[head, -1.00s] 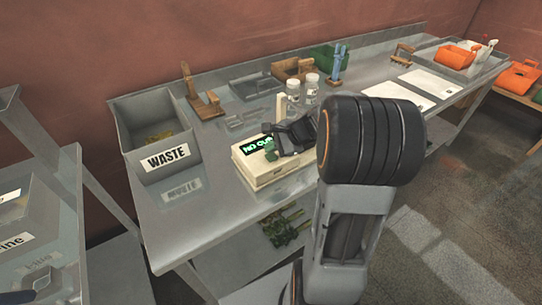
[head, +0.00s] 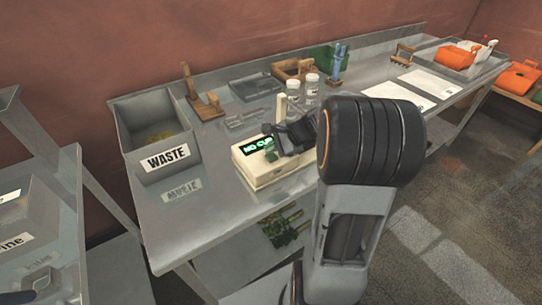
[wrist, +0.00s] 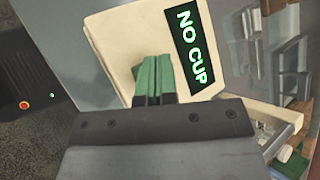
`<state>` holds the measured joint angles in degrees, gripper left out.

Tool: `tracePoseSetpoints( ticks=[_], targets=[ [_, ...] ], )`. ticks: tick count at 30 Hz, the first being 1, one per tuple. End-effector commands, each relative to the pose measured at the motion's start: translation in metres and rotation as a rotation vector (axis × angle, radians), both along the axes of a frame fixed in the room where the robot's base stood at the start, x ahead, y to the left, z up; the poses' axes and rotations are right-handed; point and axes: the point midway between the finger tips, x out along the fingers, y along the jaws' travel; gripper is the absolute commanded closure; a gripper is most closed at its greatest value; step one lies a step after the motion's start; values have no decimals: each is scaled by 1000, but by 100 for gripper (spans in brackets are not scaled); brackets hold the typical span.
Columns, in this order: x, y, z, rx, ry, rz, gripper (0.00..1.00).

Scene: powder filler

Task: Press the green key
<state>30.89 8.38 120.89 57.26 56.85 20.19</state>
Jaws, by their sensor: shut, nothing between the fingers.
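The cream powder filler (head: 262,180) stands on the steel bench, its black display (head: 256,146) reading NO CUP in green. The filler (wrist: 125,30) and display (wrist: 190,45) also show in the wrist view. My gripper (wrist: 152,62) is shut and empty, its green-looking fingertips over the filler's cream top, left of the display. Whether the fingertips touch the top cannot be told. In the head view my dark gripper body covers the filler's right part. I cannot make out the green key separately; the fingers or gripper body may hide it.
A grey WASTE bin (head: 155,135) stands left of the filler. Two white-capped jars (head: 303,90) stand close behind it. A wooden stand (head: 203,100), a grey tray (head: 255,88) and a green bin (head: 328,57) are further back. The bench front left of the filler is clear.

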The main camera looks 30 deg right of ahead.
Motion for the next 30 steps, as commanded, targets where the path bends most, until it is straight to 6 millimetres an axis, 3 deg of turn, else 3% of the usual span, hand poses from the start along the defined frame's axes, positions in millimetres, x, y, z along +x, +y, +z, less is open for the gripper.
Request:
tracePoseSetpoints(
  ticks=[30],
  targets=[
    [0,0,-9,0,0,0,100]
  ],
)
